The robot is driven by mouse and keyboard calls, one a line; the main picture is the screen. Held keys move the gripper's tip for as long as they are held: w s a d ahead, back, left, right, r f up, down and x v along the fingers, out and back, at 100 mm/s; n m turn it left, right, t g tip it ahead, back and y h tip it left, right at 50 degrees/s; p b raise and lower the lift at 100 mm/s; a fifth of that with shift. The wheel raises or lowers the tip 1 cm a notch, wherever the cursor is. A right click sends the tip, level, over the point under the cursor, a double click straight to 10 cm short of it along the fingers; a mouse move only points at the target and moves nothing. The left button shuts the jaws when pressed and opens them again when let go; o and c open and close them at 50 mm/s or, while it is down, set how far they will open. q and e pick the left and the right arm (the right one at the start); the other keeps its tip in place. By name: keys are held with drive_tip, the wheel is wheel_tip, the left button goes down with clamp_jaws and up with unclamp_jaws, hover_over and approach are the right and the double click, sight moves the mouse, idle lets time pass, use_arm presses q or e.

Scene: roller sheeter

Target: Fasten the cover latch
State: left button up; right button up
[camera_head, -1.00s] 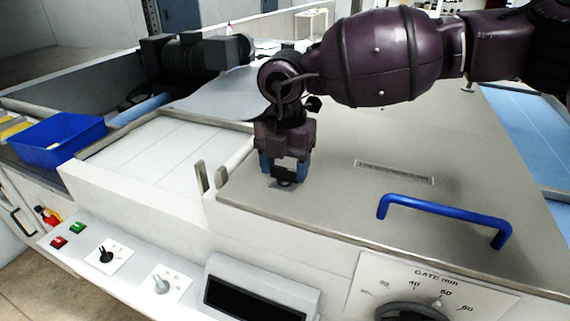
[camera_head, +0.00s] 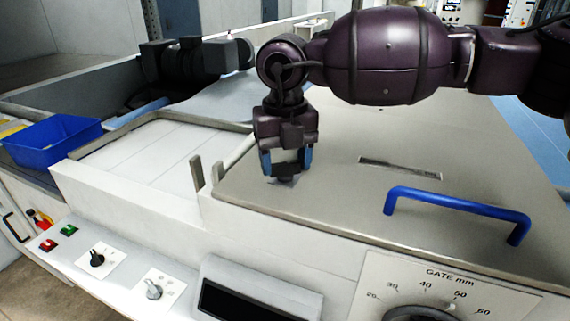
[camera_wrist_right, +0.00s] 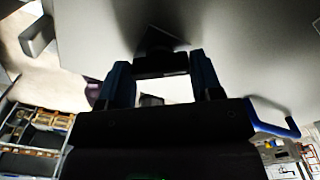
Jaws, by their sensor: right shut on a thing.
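The flat grey metal cover (camera_head: 330,205) lies level over the machine, with a blue bar handle (camera_head: 455,205) near its front edge. My right gripper (camera_head: 286,161) points down at the cover's left end. Its blue fingers are shut on a small dark latch part (camera_head: 285,178), mostly hidden between them. In the right wrist view the dark latch part (camera_wrist_right: 160,63) sits between the two fingertips (camera_wrist_right: 161,72), close above the cover. My left gripper is not in view.
A white bed (camera_head: 150,150) lies left of the cover. A blue bin (camera_head: 52,142) stands at the far left. The front panel carries knobs (camera_head: 97,258), buttons, a dark display (camera_head: 255,303) and a gate dial (camera_head: 420,312). The cover's middle is clear.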

drive_tip(key=n+b, duration=0.1)
drive_tip(key=n, duration=0.4)
drive_tip(key=shift+n, duration=0.3)
drive_tip(key=n+b, duration=0.1)
drive_tip(key=n, duration=0.2)
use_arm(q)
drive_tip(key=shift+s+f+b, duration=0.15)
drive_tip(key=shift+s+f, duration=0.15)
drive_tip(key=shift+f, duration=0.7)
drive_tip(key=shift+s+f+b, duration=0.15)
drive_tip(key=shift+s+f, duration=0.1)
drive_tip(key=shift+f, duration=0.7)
use_arm(e)
drive_tip(key=shift+r+n, duration=0.1)
drive_tip(key=shift+n, duration=0.8)
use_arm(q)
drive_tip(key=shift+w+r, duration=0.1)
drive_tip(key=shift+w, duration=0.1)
use_arm(e)
drive_tip(key=o, duration=0.9)
